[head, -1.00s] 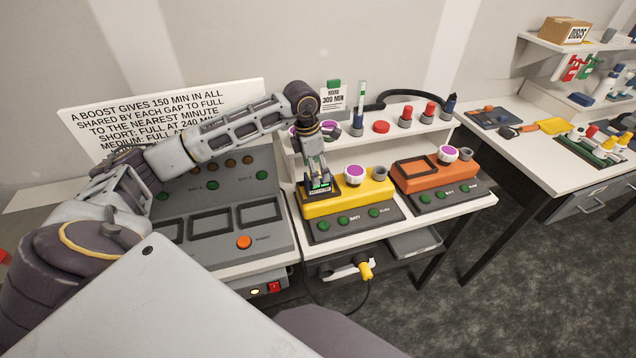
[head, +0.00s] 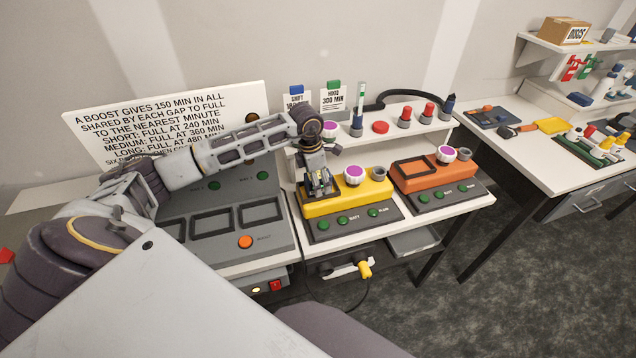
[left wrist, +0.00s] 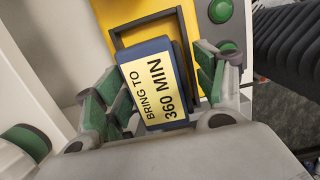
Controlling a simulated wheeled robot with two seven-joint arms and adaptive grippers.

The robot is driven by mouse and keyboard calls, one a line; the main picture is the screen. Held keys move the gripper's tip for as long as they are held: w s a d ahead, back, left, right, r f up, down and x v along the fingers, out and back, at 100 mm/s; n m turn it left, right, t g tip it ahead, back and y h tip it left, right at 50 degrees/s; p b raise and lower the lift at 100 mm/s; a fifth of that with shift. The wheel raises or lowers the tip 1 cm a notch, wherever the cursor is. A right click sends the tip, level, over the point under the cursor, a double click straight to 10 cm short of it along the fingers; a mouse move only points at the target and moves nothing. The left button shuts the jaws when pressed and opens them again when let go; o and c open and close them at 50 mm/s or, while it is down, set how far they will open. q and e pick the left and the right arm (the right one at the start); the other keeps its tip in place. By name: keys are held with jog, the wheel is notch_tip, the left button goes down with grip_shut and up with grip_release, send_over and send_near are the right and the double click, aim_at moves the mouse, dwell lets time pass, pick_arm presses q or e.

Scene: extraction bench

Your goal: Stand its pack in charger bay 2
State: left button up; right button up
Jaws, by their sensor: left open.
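The pack (left wrist: 155,85) is a dark blue block with a yellow label reading "BRING TO 360 MIN". In the left wrist view it sits at the black-framed slot of the yellow unit (head: 345,199). My left gripper (head: 320,188) is over that slot, its green-padded fingers open on either side of the pack; contact cannot be told. The grey charger (head: 273,240) at left has several black-framed bays that look empty, among them a middle one (head: 211,221); their numbers are unreadable. My right gripper is not in view.
An orange unit (head: 432,174) stands right of the yellow one. A large instruction sign (head: 170,110) stands behind the charger, partly covered by my left arm.

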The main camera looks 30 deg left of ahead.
pick_arm(q)
jog(key=shift+c, duration=0.5)
grip_shut()
jog(key=shift+r, duration=0.15)
jog(key=shift+r+b, duration=0.95)
jog(key=shift+r, duration=3.95)
